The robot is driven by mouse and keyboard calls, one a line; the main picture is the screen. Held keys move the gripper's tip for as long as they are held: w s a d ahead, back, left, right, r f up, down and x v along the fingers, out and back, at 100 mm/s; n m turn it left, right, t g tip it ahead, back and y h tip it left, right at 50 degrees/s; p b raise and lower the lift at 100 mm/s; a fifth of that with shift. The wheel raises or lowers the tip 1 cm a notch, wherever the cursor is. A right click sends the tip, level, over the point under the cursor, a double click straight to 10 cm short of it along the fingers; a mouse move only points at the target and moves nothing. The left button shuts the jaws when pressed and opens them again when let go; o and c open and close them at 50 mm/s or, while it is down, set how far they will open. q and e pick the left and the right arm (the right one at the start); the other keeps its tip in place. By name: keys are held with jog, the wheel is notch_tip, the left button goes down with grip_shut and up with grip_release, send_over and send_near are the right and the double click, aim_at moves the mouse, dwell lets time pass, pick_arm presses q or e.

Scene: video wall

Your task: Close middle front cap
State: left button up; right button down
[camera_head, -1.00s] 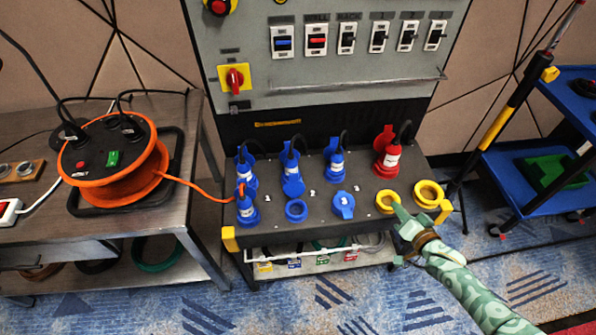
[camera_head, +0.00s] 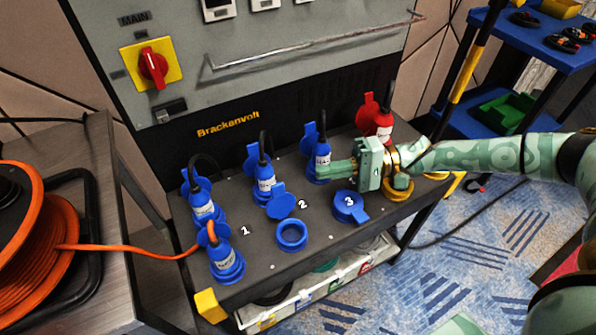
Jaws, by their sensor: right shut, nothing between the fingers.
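The middle front socket (camera_head: 291,237) is a blue ring with its top uncovered. Its blue cap (camera_head: 281,201) stands open behind the ring, in front of the second back-row plug (camera_head: 264,180). My right gripper (camera_head: 332,172) comes in from the right, with its shut, empty fingers pointing left. In the picture it is to the right of the open cap, above the blue capped socket (camera_head: 349,206) by the number 3, and partly over the third back-row plug (camera_head: 321,160). Whether it touches that plug is unclear. My left gripper is not in view.
A blue plug (camera_head: 225,260) with an orange cable sits in the front left socket. A red plug (camera_head: 379,122) stands at the back right, and a yellow ring (camera_head: 398,192) is partly behind my gripper. An orange cable reel (camera_head: 45,245) is at the left.

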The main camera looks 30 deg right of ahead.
aim_at(280, 201)
pick_arm(q)
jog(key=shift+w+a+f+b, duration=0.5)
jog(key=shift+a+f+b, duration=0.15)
jog(key=shift+b, duration=0.4)
pick_arm(e)
jog(key=x, duration=0.8)
jog(key=shift+a, duration=0.35)
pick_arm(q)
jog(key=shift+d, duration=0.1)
pick_arm(e)
jog(key=shift+w, duration=0.15)
